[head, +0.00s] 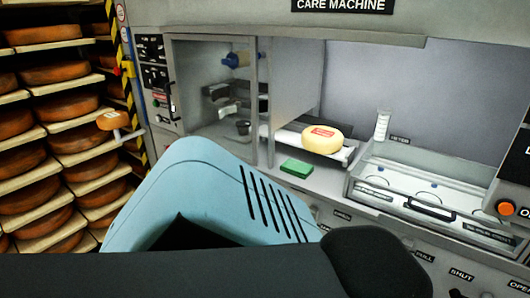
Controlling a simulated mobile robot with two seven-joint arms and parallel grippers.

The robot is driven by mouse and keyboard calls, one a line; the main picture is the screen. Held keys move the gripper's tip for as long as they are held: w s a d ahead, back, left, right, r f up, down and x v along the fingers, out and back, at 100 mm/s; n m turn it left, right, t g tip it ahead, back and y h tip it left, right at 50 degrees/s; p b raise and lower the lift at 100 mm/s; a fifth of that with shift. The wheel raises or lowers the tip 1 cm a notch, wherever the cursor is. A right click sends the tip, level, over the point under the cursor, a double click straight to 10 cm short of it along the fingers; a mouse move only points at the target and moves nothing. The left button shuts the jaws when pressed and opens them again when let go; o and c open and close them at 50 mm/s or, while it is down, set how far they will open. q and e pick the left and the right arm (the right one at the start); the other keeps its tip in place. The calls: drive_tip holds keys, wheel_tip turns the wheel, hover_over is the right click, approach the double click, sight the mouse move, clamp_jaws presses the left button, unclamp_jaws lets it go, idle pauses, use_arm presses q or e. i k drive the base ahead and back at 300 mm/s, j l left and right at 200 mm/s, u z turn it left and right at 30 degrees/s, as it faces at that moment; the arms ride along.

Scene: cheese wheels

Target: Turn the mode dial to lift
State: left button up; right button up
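I cannot pick out the mode dial for certain. A control panel (156,85) with black plates and small controls stands at the left end of the care machine; its lettering is too small to read. More labels, such as SHUT (461,274) and PULL (425,257), run along the machine's lower front, partly hidden by my blue and black arm. The arm fills the lower middle of the head view. Neither of my grippers shows.
A cheese wheel (322,139) lies in the machine bay, with a green block (297,168) in front. A clear-lidded case (428,193) and an orange button (506,208) are at right.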

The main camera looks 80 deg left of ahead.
sight(147, 52)
drive_tip(key=u, duration=2.55)
